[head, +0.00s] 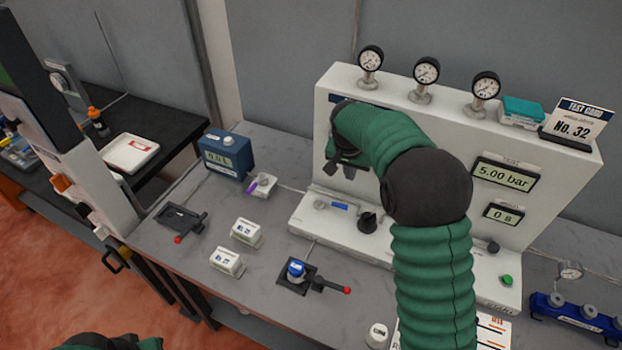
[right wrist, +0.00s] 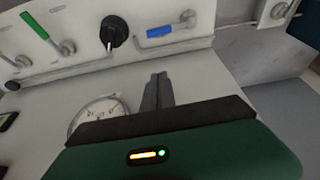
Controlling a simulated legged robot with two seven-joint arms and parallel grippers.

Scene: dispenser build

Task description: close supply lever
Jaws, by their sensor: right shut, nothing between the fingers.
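A small lever with a blue handle (head: 340,207) sits on the white ledge at the foot of the test panel, its handle lying roughly along the ledge. It also shows in the right wrist view (right wrist: 160,30), beside a black knob (right wrist: 113,31). I cannot read a label naming it as the supply lever. My right gripper (head: 338,174) is above and behind the lever, near the panel face, apart from it. Its fingers (right wrist: 158,88) are together and empty. My forearm covers the panel's middle. Only a green part of my left arm shows at the bottom left.
Green-handled (right wrist: 35,24) and orange-handled (right wrist: 10,60) levers stand along the ledge. A red-tipped lever (head: 330,286) with a blue-topped part and another red-tipped lever (head: 185,226) are on the bench. Three gauges (head: 427,71) top the panel. The bench's front left is partly clear.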

